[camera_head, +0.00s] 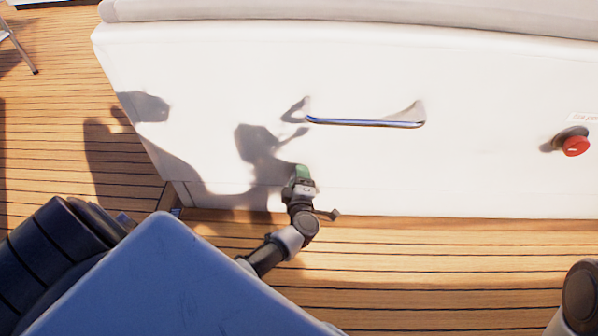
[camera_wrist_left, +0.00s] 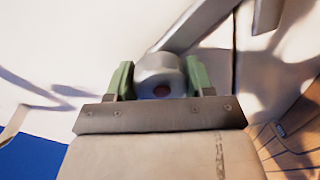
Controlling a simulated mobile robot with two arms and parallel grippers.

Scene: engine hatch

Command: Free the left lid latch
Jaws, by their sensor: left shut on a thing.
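The left lid latch shows in the left wrist view as a grey rounded piece (camera_wrist_left: 160,70) with a dark reddish spot on its near face. My left gripper (camera_wrist_left: 160,82) has its green fingers on both sides of this piece and is shut on it. In the head view my left gripper (camera_head: 302,172) is at the lower part of the white hatch front. It hides the latch there. My right gripper is not in view.
The white hatch front (camera_head: 480,90) fills the upper head view, with a long metal handle (camera_head: 365,123) in its middle. A red knob (camera_head: 575,145) is on the right. Wooden planks (camera_head: 430,265) lie below. Shadows fall on the white panel.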

